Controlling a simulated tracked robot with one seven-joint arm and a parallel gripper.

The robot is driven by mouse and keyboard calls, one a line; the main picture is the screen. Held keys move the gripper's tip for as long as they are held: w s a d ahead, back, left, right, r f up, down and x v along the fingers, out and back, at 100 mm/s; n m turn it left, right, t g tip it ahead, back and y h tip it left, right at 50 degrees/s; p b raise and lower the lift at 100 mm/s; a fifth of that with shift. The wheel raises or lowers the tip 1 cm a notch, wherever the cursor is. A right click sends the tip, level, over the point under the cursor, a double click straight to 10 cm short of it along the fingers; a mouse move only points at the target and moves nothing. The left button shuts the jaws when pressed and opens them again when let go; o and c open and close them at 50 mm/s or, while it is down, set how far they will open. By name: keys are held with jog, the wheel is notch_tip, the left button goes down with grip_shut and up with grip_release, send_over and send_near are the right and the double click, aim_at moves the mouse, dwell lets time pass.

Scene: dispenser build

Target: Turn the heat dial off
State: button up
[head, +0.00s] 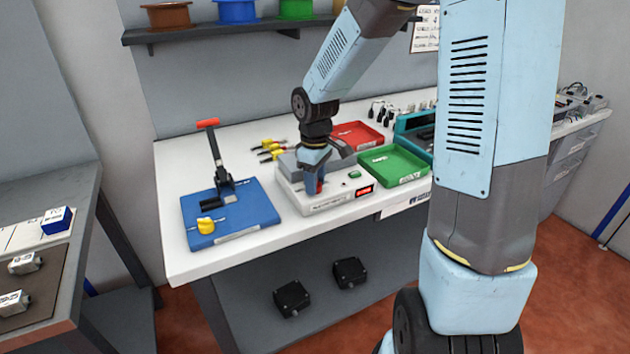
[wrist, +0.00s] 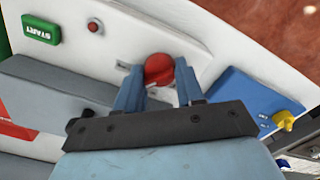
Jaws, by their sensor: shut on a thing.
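The heat dial is a round red knob (wrist: 159,69) on the pale front face of a grey and white machine (head: 325,203). My gripper (wrist: 158,80) has its two blue fingers on either side of the knob and is shut on it. In the head view my gripper (head: 314,184) reaches down to the machine, and the knob is mostly hidden by the fingers. The dial's markings are too small to read. A green START button (wrist: 41,29) and a small red light (wrist: 95,27) are on the same face.
A blue fixture (head: 232,215) with a black-and-red lever and a yellow part stands left of the machine. Green (head: 394,166) and red (head: 357,136) trays are to its right. Yellow-handled tools (head: 270,149) lie behind. A shelf with spools hangs above.

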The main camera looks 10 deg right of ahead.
jog(key=n, duration=0.5)
jog(key=shift+n, duration=0.3)
jog(key=n, duration=0.9)
jog(key=shift+w+n, duration=0.1)
jog(key=shift+n, duration=0.3)
jog(key=n, duration=0.4)
jog(key=shift+r, duration=0.1)
jog(key=shift+n, duration=0.4)
jog(key=o, duration=1)
notch_tip(320, 180, up, 14)
jog(key=shift+f, duration=0.2)
